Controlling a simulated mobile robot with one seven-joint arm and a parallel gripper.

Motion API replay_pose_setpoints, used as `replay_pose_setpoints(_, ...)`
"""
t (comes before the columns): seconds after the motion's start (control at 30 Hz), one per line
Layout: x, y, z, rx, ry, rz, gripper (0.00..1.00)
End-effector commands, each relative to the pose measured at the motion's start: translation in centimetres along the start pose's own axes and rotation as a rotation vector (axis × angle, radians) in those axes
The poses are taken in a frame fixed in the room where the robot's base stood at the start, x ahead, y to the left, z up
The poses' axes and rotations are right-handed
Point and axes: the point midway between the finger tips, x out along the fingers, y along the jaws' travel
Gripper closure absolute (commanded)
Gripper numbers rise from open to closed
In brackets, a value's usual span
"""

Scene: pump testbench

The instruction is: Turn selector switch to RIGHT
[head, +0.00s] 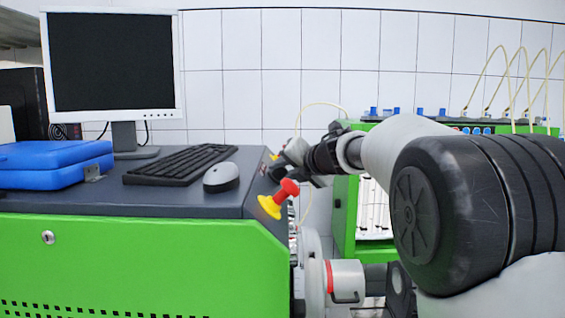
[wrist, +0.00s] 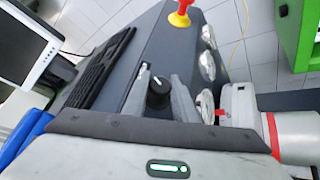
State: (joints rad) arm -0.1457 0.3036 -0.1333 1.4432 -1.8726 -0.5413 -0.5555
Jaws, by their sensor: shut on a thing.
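The selector switch (wrist: 158,93) is a round black knob with a white pointer line, on the dark sloping panel in the wrist view. The line points up and slightly left in that picture. My gripper (wrist: 159,84) has one grey finger on each side of the knob and is shut on it. In the head view my gripper (head: 289,158) is at the right end of the bench top, and the knob is hidden there.
A red mushroom button on a yellow base (head: 278,199) stands near the gripper; a similar button (wrist: 180,14) shows in the wrist view. Round gauges (wrist: 207,66) line the panel edge. A keyboard (head: 180,164), mouse (head: 221,177), monitor (head: 112,65) and blue case (head: 55,162) occupy the bench.

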Motion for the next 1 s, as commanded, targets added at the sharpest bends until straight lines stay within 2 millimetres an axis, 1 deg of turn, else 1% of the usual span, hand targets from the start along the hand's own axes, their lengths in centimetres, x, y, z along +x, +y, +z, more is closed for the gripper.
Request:
replay_pose_setpoints(0.03, -0.01, 0.24, 0.01, 0.009, 0.0, -0.021, 0.97)
replay_pose_setpoints(0.2, 0.01, 0.16, 0.0, 0.055, 0.001, -0.087, 0.97)
replay_pose_setpoints(0.4, 0.0, 0.06, 0.04, 0.089, 0.001, -0.131, 0.97)
replay_pose_setpoints(0.9, -0.01, -0.05, 0.04, 0.102, 0.002, -0.146, 0.97)
replay_pose_setpoints(0.93, -0.01, -0.05, 0.03, 0.102, 0.002, -0.146, 0.71)
replay_pose_setpoints(1.0, -0.01, -0.05, 0.03, 0.102, 0.003, -0.146, 0.59)
